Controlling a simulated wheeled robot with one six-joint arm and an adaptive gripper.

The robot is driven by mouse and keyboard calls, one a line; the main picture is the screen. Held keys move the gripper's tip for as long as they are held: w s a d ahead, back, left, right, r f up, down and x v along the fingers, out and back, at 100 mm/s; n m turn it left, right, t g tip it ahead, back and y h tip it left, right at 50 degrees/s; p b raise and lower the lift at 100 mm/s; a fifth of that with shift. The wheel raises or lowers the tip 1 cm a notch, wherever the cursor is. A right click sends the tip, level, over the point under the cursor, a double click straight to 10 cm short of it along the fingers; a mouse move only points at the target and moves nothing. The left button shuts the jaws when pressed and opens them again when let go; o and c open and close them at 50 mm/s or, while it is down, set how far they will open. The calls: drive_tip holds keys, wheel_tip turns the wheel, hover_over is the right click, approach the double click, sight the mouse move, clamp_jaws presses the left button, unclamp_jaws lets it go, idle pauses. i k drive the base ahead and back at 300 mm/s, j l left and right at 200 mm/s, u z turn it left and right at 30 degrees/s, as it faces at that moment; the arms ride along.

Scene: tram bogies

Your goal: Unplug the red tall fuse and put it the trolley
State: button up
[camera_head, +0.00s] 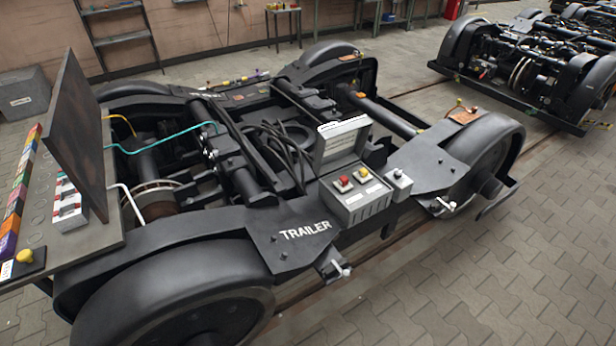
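An open grey box (355,208) with its lid raised sits on the near frame of the bogie marked TRAILER. A red-topped piece (343,180) and a yellow-topped piece (361,174) stand side by side in the box. The red one looks like the red fuse, but its height is hard to judge at this size. A grey flat top at the left edge (85,240) may be the trolley; I cannot tell for sure. My gripper is not in view.
The flat top bears an upright dark panel (75,130), a row of coloured blocks (18,190), a white-and-red module (68,206) and a yellow knob (25,256). A small grey box (398,187) adjoins the open box. Paved floor (470,270) is clear at front right.

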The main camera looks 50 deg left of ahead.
sight(344, 181)
drive_tip(key=i+u, duration=0.1)
drive_tip(key=u, duration=3.05)
drive_tip(key=l+u, duration=0.1)
drive_tip(key=l, duration=0.4)
drive_tip(key=k+l+u, duration=0.15)
drive_tip(key=l, duration=0.35)
drive_tip(key=k+l, duration=0.1)
drive_tip(key=l, duration=0.75)
drive_tip(key=k+l, duration=0.1)
drive_tip(key=l, duration=0.8)
drive_tip(key=k+l, duration=0.1)
drive_tip(key=l, duration=0.75)
drive_tip(key=k+l, duration=0.1)
drive_tip(key=l, duration=0.75)
